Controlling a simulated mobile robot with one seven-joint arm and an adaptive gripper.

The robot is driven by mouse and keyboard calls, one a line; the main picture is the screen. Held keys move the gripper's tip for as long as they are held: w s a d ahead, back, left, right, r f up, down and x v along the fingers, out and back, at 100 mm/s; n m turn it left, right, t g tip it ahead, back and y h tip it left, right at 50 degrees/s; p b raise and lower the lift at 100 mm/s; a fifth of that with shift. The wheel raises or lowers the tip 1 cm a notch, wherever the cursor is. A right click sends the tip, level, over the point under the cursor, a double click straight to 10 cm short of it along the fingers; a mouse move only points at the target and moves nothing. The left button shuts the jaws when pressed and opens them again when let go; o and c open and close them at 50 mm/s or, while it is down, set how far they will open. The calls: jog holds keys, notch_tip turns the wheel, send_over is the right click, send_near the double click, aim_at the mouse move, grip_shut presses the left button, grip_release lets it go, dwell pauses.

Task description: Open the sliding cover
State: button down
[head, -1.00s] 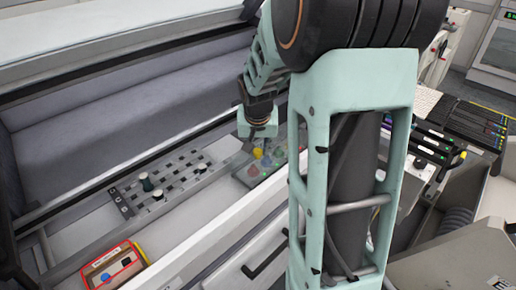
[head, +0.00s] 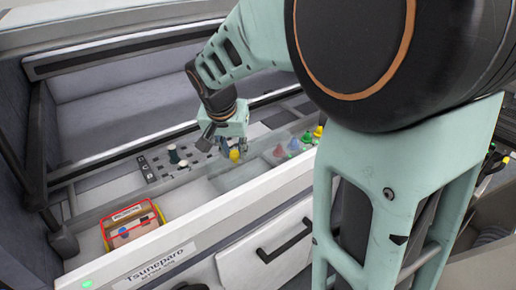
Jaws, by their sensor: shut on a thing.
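The sliding cover (head: 241,175) is a translucent greyish panel in the long white trough. A yellow knob (head: 234,155) stands at its upper part. My gripper (head: 228,150) points down at the knob and is shut on it; its fingers are small in the head view and partly hide the contact. To the right of the cover, several coloured pegs, such as a red one (head: 279,150) and a green one (head: 293,144), stand uncovered in a row.
A red-edged box (head: 132,224) with small coloured pieces sits at the trough's left end. A grey slotted rack (head: 160,165) with dark and white pieces lies left of my gripper. The white front rail (head: 190,230) runs along the near side. My arm hides the right side.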

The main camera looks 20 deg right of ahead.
jog(key=s+a+b, duration=0.2)
jog(key=s+a, duration=0.1)
jog(key=a, duration=0.5)
jog(key=shift+a, duration=0.2)
jog(key=c, duration=1.7)
grip_release()
jog(key=shift+o, duration=0.2)
notch_tip(320, 180, up, 10)
